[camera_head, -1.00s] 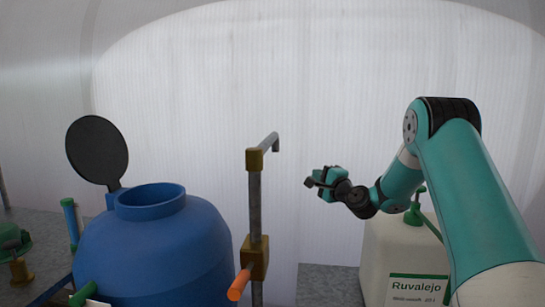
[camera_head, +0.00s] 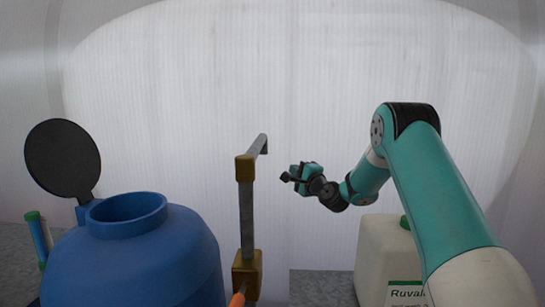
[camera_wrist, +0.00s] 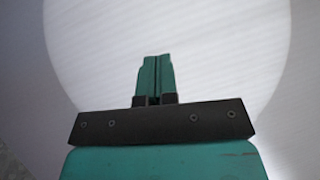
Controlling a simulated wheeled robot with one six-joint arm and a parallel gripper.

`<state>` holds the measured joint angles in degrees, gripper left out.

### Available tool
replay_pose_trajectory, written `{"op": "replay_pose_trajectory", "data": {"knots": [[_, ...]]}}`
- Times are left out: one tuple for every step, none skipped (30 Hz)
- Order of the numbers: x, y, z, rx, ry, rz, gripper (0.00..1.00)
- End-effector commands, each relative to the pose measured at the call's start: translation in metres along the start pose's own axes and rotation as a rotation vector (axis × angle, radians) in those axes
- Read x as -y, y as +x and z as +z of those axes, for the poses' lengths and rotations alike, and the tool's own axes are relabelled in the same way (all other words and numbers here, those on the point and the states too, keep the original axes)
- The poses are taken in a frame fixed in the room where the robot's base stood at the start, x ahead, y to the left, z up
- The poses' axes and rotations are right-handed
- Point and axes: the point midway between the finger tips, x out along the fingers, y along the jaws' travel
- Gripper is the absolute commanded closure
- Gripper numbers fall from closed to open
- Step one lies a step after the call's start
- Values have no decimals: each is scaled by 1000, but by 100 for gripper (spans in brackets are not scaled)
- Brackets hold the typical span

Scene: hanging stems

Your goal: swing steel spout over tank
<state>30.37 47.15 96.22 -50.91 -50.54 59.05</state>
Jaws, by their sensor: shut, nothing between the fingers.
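The steel spout (camera_head: 262,146) is a grey pipe on top of a standpipe (camera_head: 247,215), joined by a brass elbow (camera_head: 245,168). It points back and slightly right, away from the tank. The blue tank (camera_head: 135,265) stands to the left, its round mouth (camera_head: 126,208) open and its black lid (camera_head: 62,157) tilted up behind. My gripper (camera_head: 287,178) is to the right of the spout and apart from it in the picture. In the wrist view its teal fingers (camera_wrist: 155,77) are together with nothing between them. The spout is not in the wrist view.
A white jug (camera_head: 382,255) with a green cap stands under my arm at the right. An orange handle (camera_head: 238,299) sticks out low on the standpipe's brass valve (camera_head: 246,270). A green-topped tube (camera_head: 36,235) is left of the tank. A pale ribbed wall closes the back.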

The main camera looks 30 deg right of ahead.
Motion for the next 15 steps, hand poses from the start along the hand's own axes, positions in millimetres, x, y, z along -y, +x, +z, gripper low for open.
{"op": "replay_pose_trajectory", "data": {"knots": [[6,11,2,4,-1,0,100],[6,18,2,4,-1,1,100],[6,27,2,3,-1,0,100],[6,33,2,3,-2,1,100],[6,40,1,3,-1,0,100],[6,48,1,2,0,-1,100],[6,54,1,1,-1,-1,100],[5,60,0,2,-1,0,100],[5,67,0,2,0,0,100],[5,72,0,0,-2,-1,100],[5,77,0,0,0,-1,100],[6,82,7,2,0,1,100],[6,86,11,2,1,0,100],[6,88,13,1,1,0,100],[5,92,17,1,1,1,100]]}}
